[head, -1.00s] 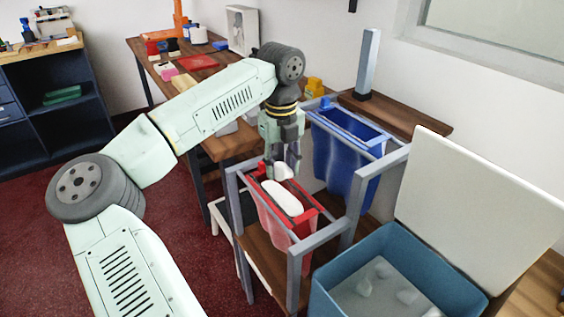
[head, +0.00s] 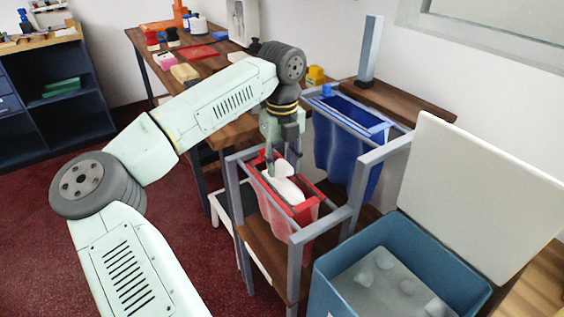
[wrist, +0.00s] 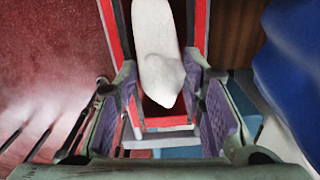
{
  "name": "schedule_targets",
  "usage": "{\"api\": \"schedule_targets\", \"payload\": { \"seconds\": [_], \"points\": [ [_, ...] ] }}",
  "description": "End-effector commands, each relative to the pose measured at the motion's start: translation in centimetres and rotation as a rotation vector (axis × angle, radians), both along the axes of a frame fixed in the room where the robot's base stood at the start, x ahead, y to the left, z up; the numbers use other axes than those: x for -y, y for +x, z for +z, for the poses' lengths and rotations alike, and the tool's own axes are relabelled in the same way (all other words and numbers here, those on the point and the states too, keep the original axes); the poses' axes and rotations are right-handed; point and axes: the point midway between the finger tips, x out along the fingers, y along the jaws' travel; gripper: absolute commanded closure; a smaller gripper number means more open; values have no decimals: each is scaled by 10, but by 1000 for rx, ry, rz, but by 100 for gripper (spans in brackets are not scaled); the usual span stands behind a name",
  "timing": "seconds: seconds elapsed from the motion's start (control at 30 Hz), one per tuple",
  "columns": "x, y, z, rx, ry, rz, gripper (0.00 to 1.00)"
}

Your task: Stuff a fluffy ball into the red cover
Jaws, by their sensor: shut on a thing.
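The red cover (head: 308,216) hangs open in a grey frame in the head view, and its red rim shows in the wrist view (wrist: 111,30). A long white filling (head: 288,190) lies in its mouth and also shows in the wrist view (wrist: 152,25). My gripper (head: 278,168) points down into the back end of the mouth. It is shut on a white fluffy ball (wrist: 160,80), which sits between the finger pads and overlaps the end of the white filling. The fingertips are partly hidden in the head view.
A blue cover (head: 335,145) hangs in the frame behind. A teal bin (head: 330,275) with several white balls stands at the front right, its pale lid (head: 475,195) raised. A wooden table (head: 150,62) with small items is at the back left.

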Motion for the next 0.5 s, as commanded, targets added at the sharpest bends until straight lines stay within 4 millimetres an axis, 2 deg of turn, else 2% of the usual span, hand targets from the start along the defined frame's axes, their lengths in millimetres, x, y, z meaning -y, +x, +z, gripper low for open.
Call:
{"api": "schedule_targets", "payload": {
  "seconds": [0.37, 0.4, 0.5],
  "points": [
    [0, 0, -3, 0, 0, 1, 73],
    [0, 0, -3, 0, 0, 1, 61],
    [0, 0, -3, 0, 0, 0, 54]
  ]
}}
